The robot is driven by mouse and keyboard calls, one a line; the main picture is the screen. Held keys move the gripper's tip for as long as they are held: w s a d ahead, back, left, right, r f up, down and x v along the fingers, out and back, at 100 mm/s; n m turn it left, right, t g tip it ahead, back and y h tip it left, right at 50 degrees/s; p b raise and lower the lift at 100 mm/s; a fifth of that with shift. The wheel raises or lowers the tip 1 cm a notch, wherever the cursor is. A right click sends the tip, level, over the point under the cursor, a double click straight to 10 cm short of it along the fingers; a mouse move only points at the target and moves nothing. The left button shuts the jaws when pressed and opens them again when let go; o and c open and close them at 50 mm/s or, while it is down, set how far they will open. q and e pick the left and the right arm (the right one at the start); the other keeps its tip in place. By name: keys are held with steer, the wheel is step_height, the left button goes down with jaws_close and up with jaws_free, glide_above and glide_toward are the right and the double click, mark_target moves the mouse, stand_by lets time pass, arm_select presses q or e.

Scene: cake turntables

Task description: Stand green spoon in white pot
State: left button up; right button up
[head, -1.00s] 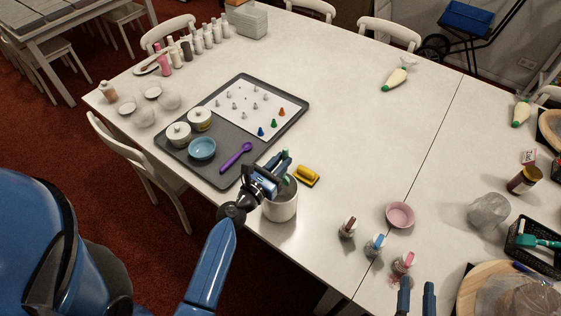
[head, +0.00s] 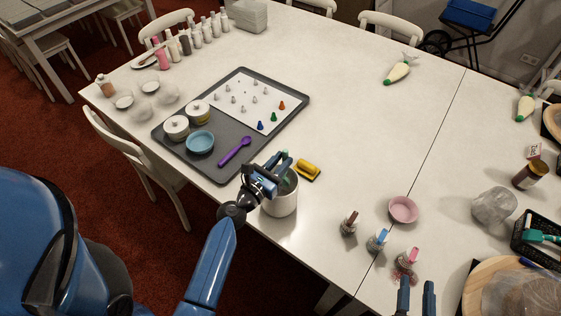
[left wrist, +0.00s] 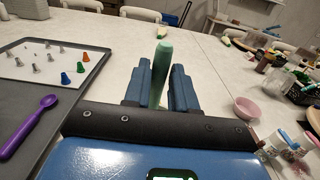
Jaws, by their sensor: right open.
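The white pot (head: 280,203) stands upright near the table's front edge in the head view. My left gripper (head: 284,161) is above the pot's opening. The green spoon (left wrist: 160,75) rises between the left gripper's fingers (left wrist: 160,88) in the left wrist view, leaning slightly. A bit of green shows at the pot's mouth in the head view; the spoon's lower end is mostly hidden. My right gripper (head: 416,296) is open and empty at the bottom edge, away from the pot.
A yellow-and-black object (head: 308,169) lies just behind the pot. A grey tray (head: 232,80) with a purple spoon (head: 235,151) and blue bowl (head: 201,142) is to the left. A pink bowl (head: 403,209) and small bottles (head: 378,239) stand to the right. The table's middle is clear.

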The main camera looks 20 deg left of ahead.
arm_select(q)
steer(key=o, duration=0.4)
steer(key=b+v, duration=0.2)
steer(key=v, duration=0.8)
steer(key=shift+s+b, duration=0.3)
steer(key=shift+s, duration=0.1)
steer(key=shift+a, duration=0.2)
stand_by(0.4)
